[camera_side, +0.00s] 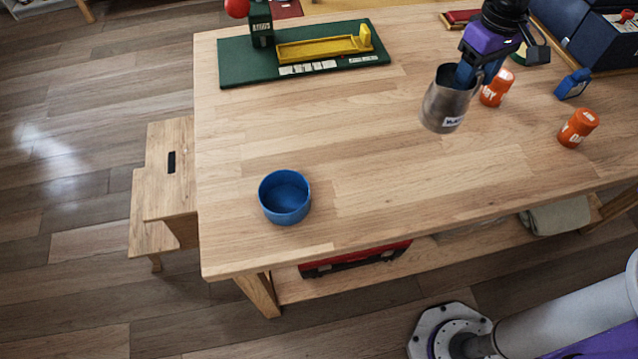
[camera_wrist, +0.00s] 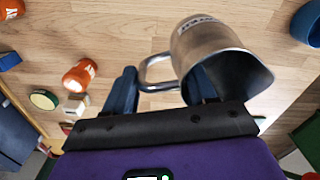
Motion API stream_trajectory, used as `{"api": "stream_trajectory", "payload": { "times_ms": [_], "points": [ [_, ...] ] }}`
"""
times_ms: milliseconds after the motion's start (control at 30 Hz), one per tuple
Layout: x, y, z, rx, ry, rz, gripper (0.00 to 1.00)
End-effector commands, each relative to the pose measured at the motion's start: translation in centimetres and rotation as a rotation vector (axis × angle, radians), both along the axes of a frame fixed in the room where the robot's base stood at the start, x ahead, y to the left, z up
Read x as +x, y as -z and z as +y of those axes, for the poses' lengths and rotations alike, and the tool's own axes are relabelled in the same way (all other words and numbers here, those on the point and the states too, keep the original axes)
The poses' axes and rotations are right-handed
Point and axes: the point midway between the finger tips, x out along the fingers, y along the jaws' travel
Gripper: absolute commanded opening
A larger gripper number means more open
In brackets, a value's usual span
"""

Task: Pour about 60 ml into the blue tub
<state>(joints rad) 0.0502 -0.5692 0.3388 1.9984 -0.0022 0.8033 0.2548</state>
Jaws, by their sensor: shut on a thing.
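The blue tub (camera_side: 285,197) stands upright on the table, left of centre in the side view. Its visible inside looks empty. Part of it also shows at the top right of the wrist view (camera_wrist: 308,22). My gripper (camera_side: 468,75) is shut on the handle of a steel jug (camera_side: 447,104) with a white label. In the wrist view the handle passes between my fingers (camera_wrist: 161,88). The jug is close to upright, far to the right of the tub and apart from it. I cannot tell whether its base clears the table. Its contents are hidden.
Two orange canisters (camera_side: 497,88) (camera_side: 578,128) stand right of the jug, one close behind it. A small blue object (camera_side: 572,84) lies near them. A green board (camera_side: 240,66) with a yellow tray (camera_side: 318,48) lies at the back left. The table between jug and tub is clear.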

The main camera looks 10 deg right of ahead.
Motion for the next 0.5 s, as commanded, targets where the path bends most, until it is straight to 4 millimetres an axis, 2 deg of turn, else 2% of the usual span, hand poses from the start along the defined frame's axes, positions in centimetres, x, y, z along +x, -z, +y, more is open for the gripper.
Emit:
{"api": "stream_trajectory", "payload": {
  "times_ms": [200,500],
  "points": [
    [3.4,0.3,3.8,0.000,-0.093,-0.002,0.04],
    [7.3,1.2,8.6,-0.001,-0.220,-0.004,0.04]
  ]
}}
